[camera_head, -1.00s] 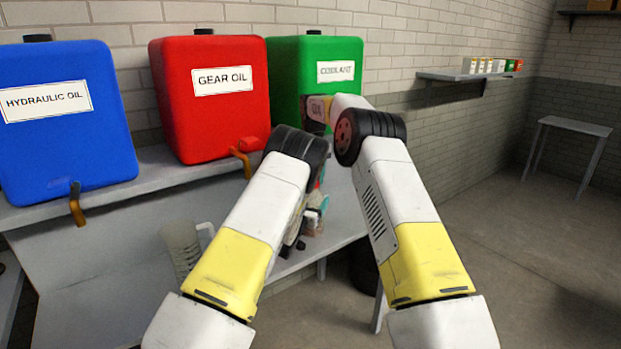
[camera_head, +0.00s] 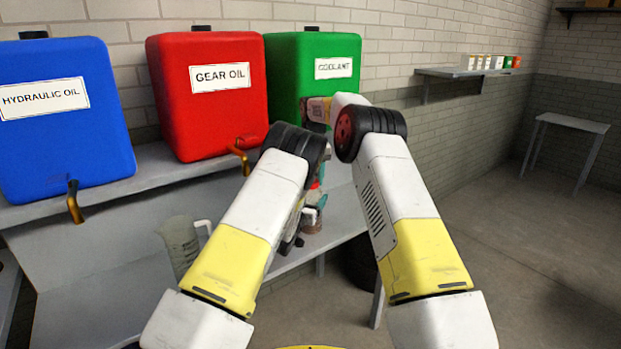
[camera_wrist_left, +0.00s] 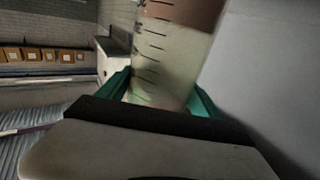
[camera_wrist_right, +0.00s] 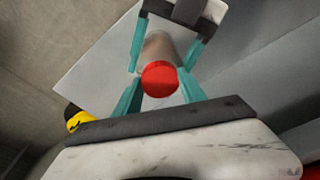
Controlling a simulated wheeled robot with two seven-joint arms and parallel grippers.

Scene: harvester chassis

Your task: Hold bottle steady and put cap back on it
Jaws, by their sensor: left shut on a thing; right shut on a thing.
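The bottle (camera_wrist_left: 165,62) is a clear cylinder with dark graduation marks and a reddish-brown band. My left gripper (camera_wrist_left: 160,84) is shut on it, one teal finger on each side. The right wrist view shows the bottle (camera_wrist_right: 160,46) beyond the cap, between the left gripper's fingers. The round red cap (camera_wrist_right: 160,78) sits between the teal fingers of my right gripper (camera_wrist_right: 160,86), which is shut on it. The cap lines up with the bottle's end; I cannot tell whether they touch. In the head view my arms hide most of both; a little red (camera_head: 316,184) shows.
A blue hydraulic oil tank (camera_head: 60,140), a red gear oil tank (camera_head: 210,120) and a green coolant tank (camera_head: 290,75) stand on a shelf behind. A grey jug (camera_head: 178,243) stands left of my left arm. Floor is open at right.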

